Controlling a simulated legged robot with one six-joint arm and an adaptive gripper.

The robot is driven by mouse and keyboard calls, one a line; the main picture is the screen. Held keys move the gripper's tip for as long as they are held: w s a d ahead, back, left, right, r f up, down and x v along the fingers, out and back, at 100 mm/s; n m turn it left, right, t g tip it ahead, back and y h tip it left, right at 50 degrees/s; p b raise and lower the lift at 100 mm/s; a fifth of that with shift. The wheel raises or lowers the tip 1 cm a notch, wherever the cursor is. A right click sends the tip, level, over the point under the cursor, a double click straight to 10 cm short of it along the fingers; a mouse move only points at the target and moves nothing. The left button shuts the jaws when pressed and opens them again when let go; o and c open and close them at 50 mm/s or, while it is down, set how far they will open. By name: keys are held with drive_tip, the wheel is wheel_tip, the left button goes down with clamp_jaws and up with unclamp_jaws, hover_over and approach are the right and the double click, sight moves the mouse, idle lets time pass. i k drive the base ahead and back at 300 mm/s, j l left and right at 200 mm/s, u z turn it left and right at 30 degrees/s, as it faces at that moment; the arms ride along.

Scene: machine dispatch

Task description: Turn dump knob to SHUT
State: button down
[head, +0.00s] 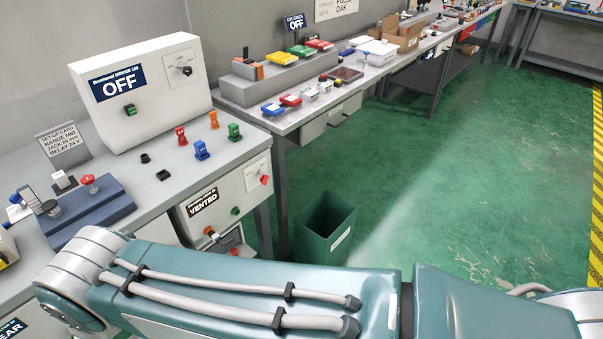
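No label reading DUMP is legible, so I cannot tell which knob is the dump knob. A knob with a red handle (264,180) sits on a white plate on the bench front. Left of it, below a sign reading VENTED (203,203), an orange-and-black knob (212,233) shows on the lower panel, with a green button (235,211) beside it. A black knob (186,71) is on the white box whose display reads OFF. The small markings around the knobs are too small to read. My gripper is out of view; only my arm links cross the foreground.
The grey bench (210,178) carries the white box (150,95), small coloured parts and a blue fixture (85,215). A green bin (325,228) stands on the floor right of the bench front. A second bench (300,118) runs behind. The green floor at right is clear.

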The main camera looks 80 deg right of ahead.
sight(264, 179)
drive_tip(key=z, duration=2.15)
